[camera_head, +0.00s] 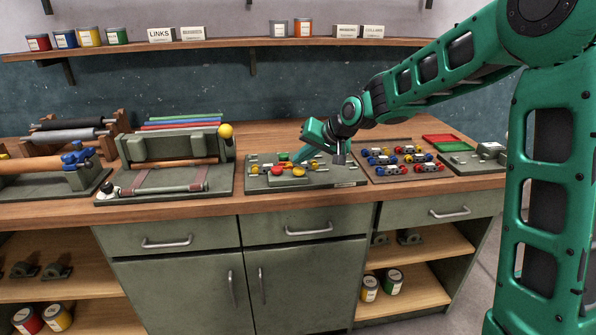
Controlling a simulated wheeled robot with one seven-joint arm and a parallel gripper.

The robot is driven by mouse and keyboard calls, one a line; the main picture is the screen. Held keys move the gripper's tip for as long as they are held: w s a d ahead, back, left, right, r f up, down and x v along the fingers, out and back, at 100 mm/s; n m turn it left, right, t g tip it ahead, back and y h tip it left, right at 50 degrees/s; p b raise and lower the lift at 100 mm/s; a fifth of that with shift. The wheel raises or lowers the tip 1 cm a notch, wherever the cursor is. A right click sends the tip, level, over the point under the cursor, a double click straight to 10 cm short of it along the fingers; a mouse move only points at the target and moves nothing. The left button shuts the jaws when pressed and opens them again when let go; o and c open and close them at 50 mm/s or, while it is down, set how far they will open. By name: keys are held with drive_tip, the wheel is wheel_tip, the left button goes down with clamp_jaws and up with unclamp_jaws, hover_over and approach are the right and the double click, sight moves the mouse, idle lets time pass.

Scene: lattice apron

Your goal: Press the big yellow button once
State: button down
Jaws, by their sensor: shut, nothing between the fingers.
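The button panel (258,182) is a grey-green board on the workbench, near the middle of the view. A big yellow button (299,172) sits toward its front, with a red button (276,171) just left of it. Smaller coloured controls lie along its back. My wrist hides part of the panel's back right.
A roller device with a yellow-knobbed lever (226,131) stands left of the panel. A board of coloured parts (382,174) lies to the right, with red and green trays (449,142) beyond. A shelf (230,43) with cans runs along the wall above.

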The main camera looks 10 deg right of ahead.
sight(302, 170)
drive_tip(key=shift+r, duration=0.1)
drive_tip(key=shift+r, duration=2.45)
drive_tip(key=s+d+f+m+g+h, duration=0.1)
drive_tip(key=s+d+f+g+h, duration=0.15)
drive_tip(key=s+d, duration=0.85)
drive_tip(key=s+d+f+m+g+h, duration=0.1)
drive_tip(key=s+d+f+h, duration=0.15)
drive_tip(key=s+d, duration=0.85)
drive_tip(key=s+d+f+m+g, duration=0.1)
drive_tip(key=s+d+f+g, duration=0.1)
drive_tip(key=s, duration=1)
drive_tip(key=s+d+f+m+g, duration=0.1)
drive_tip(key=s+d+f+g, duration=0.1)
drive_tip(key=s, duration=1.1)
drive_tip(key=shift+s+d+m, duration=0.3)
drive_tip(key=shift+d, duration=0.6)
